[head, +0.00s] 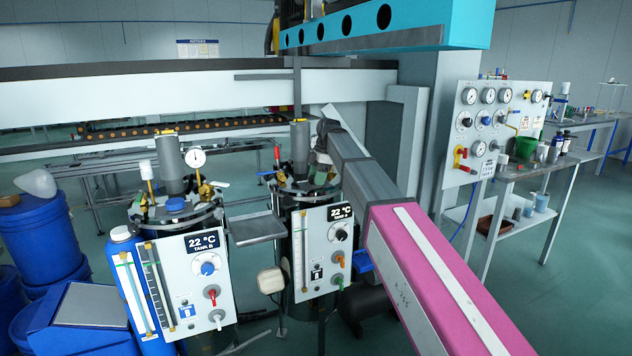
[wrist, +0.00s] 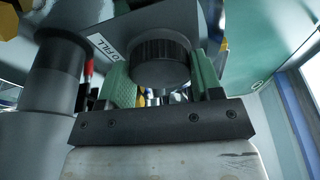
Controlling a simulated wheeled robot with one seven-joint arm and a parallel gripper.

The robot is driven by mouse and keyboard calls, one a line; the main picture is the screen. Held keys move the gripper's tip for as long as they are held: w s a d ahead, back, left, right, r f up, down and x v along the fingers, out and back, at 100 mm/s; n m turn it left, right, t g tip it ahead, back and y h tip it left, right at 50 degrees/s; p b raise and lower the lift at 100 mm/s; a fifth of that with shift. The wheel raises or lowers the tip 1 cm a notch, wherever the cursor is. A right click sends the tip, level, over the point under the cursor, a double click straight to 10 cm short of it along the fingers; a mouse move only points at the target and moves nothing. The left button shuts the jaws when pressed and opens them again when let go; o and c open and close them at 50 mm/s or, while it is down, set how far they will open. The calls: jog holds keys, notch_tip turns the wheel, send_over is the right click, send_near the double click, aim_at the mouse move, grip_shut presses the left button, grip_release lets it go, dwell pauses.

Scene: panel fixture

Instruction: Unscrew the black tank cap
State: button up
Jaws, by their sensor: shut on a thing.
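The black tank cap (wrist: 160,62), round with a ribbed edge, sits between the two green fingers of my gripper (wrist: 163,84) in the wrist view. The fingers are on either side of it and shut on it. In the head view my gripper reaches the top of the dark tank (head: 285,245), the right one of two. There the cap is hidden behind my gripper and arm. I cannot tell whether its thread is loose.
A grey cylinder (wrist: 57,75) rises close left of the cap. A small grey shelf (head: 256,228) lies between the tanks. A gauge board (head: 490,130) stands right.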

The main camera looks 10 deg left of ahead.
jog(key=shift+n+g+h, duration=0.3)
jog(key=shift+n+g, duration=0.1)
jog(key=shift+n, duration=1.3)
jog(key=shift+n, duration=1.2)
jog(key=shift+r, duration=1.15)
jog(key=shift+r, duration=2.45)
